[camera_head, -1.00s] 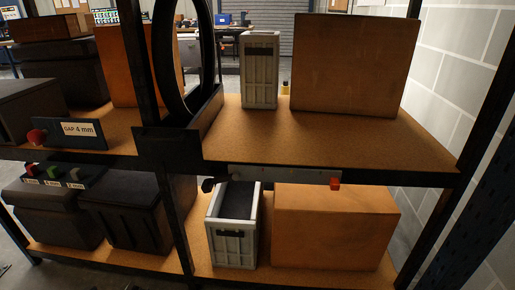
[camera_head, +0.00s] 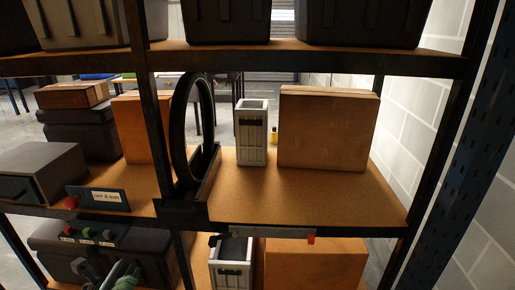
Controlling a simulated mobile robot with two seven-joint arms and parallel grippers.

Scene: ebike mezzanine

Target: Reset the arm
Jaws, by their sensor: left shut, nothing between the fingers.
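My left gripper (camera_head: 122,272) shows at the bottom edge, left of centre, in the head view. It is shut and empty. It is in front of the lower shelf, near the row of small coloured blocks (camera_head: 87,233). Most of my left arm is out of the picture. My right gripper is not in view.
The middle shelf (camera_head: 300,192) carries a tyre (camera_head: 182,135), a pale crate (camera_head: 251,130), a cardboard box (camera_head: 328,130) and a "GAP 4 mm" sign (camera_head: 105,197). Another pale crate (camera_head: 230,265) stands below. Dark bins (camera_head: 360,22) fill the top shelf. A rack post (camera_head: 455,130) stands right.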

